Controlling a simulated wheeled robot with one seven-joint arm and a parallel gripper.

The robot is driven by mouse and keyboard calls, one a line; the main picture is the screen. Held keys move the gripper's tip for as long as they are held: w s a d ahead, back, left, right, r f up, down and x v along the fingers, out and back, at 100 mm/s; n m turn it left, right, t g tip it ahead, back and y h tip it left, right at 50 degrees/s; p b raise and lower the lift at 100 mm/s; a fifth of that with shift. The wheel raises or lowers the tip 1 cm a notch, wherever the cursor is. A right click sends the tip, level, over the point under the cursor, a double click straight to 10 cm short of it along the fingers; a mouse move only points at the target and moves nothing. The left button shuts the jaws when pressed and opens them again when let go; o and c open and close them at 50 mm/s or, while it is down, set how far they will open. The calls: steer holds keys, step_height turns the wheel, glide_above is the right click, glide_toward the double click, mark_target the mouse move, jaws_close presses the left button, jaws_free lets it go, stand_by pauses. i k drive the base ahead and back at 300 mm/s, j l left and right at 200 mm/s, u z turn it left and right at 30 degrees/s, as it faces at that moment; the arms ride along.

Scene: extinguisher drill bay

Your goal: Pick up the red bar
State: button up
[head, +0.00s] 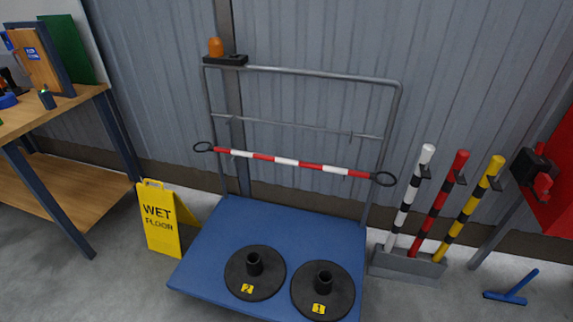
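A red-and-white striped bar (287,161) with a black ring at each end lies across the front of a grey metal frame, sloping slightly down to the right. It is in front of the frame's upright tubes; small hooks show on the rail above it. A red post with dark bands (437,207) stands leaning in a grey holder (408,264) on the right, between a white-and-black post (409,198) and a yellow-and-black post (470,210). My gripper is not in view.
The blue platform (290,228) carries two black round bases, marked 2 (255,272) and 1 (323,290). A yellow wet floor sign (160,220) and a wooden workbench (55,112) stand left. A blue tool (512,293) lies on the right floor.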

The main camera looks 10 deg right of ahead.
mark_target(325, 168)
steer(key=i+j+z, duration=0.1)
steer(key=z, duration=0.3)
steer(key=j+z, duration=0.2)
steer(key=z, duration=0.15)
steer(key=i+j+z, duration=0.15)
steer(key=j, duration=0.3)
steer(key=i+j+z, duration=0.15)
steer(key=j, duration=0.35)
steer(key=j+z, duration=0.15)
steer(key=j, duration=0.3)
steer(key=i+j+z, duration=0.15)
steer(key=j, duration=0.35)
steer(key=i+j, duration=0.1)
steer(key=j, duration=1.05)
